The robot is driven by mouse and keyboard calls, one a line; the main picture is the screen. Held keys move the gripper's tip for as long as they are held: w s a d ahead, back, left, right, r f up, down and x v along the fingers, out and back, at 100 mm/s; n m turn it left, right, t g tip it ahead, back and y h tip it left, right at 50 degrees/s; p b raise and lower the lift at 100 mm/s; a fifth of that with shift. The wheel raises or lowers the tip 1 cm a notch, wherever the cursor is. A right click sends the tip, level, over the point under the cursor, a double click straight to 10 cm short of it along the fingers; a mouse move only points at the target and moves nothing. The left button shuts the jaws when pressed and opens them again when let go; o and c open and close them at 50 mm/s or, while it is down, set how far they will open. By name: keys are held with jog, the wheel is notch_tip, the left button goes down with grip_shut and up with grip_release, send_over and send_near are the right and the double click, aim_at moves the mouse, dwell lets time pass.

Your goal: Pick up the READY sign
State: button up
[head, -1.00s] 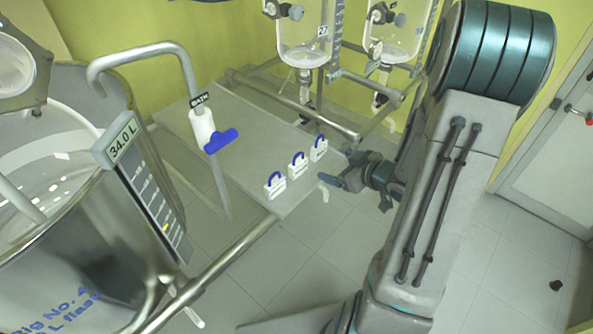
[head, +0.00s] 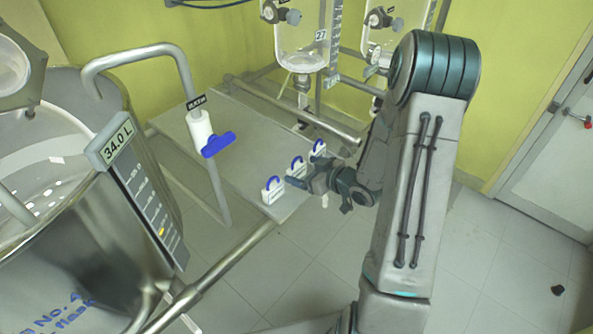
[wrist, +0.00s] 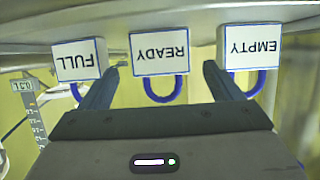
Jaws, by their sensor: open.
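The READY sign (wrist: 160,54) is a white block with a blue-edged label and a blue loop handle. It appears upside down in the wrist view, between the FULL sign (wrist: 81,60) and the EMPTY sign (wrist: 252,48). In the head view it is the middle sign (head: 297,165) of the row on the grey shelf. My gripper (wrist: 165,66) is open and empty. Its fingers point at the row, one toward each side of the READY sign, with the sign centred between them. The remaining gap in depth is hard to judge.
The grey shelf (head: 245,150) ends close to the signs. A steel rail (head: 225,265) runs along the front. A pipe with a blue-handled valve (head: 217,145) and a large steel vessel (head: 125,230) stand left. Glass reactors (head: 302,40) hang behind.

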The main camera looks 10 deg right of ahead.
aim_at(300, 168)
jog(key=x, duration=0.3)
jog(key=shift+w+a, duration=0.15)
jog(key=shift+a, duration=0.1)
jog(key=shift+c, duration=0.3)
jog(key=c, duration=1)
